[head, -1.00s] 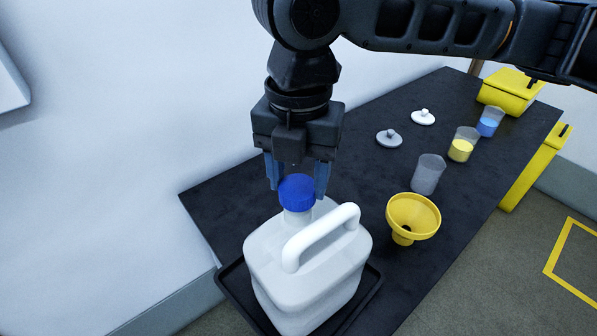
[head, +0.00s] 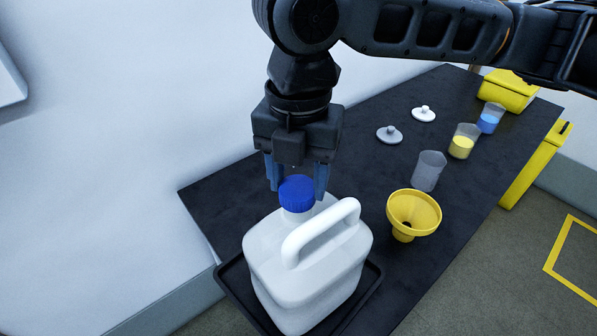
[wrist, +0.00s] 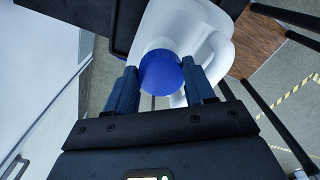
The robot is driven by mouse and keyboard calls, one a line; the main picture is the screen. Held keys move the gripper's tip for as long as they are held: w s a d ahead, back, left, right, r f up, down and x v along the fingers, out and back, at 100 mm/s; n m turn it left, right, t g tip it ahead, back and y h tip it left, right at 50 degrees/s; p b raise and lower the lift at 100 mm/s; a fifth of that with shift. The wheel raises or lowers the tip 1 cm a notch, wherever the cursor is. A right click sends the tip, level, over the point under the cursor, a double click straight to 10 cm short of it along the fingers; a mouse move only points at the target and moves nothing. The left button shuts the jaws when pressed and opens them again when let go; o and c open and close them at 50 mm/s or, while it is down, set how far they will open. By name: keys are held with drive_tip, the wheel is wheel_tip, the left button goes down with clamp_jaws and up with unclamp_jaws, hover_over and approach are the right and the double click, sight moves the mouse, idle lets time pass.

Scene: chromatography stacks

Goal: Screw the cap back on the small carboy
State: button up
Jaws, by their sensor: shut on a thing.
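The small carboy (head: 305,262) is white with a looped handle and stands upright in a black tray (head: 233,283) at the near end of the bench. The blue cap (head: 297,193) sits on its neck and looks level. My gripper (head: 296,180) points down over the neck, with its blue fingers on either side of the cap, shut on it. In the wrist view the cap (wrist: 161,73) lies between the two fingertips (wrist: 160,84), with the carboy (wrist: 199,32) behind it. The cap hides the threads of the neck.
A yellow funnel (head: 413,212) stands right of the carboy. Beakers, clear (head: 428,170), yellow (head: 463,141) and blue (head: 489,118), line the bench. Grey (head: 389,135) and white (head: 423,114) lids lie behind. A yellow box (head: 508,91) is at the far end. A wall is at left.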

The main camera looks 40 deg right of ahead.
drive_tip(key=shift+f+b, duration=0.45)
drive_tip(key=shift+f, duration=0.25)
drive_tip(key=shift+f, duration=0.35)
drive_tip(key=o, duration=1.1)
drive_tip(key=c, duration=1.2)
drive_tip(key=shift+o, duration=0.2)
drive_tip(key=m+p, duration=0.1)
drive_tip(key=m, duration=0.1)
drive_tip(key=m+p, duration=0.1)
drive_tip(key=shift+s+r+m, duration=0.1)
drive_tip(key=shift+r+m, duration=0.1)
drive_tip(key=shift+m, duration=0.2)
drive_tip(key=m+p, duration=0.3)
drive_tip(key=m, duration=0.4)
drive_tip(key=shift+s+p, duration=0.15)
drive_tip(key=shift+p, duration=0.2)
drive_tip(key=m+p, duration=0.1)
drive_tip(key=m, duration=0.2)
drive_tip(key=shift+f, duration=0.2)
drive_tip(key=o, duration=1.1)
drive_tip(key=shift+c, duration=0.2)
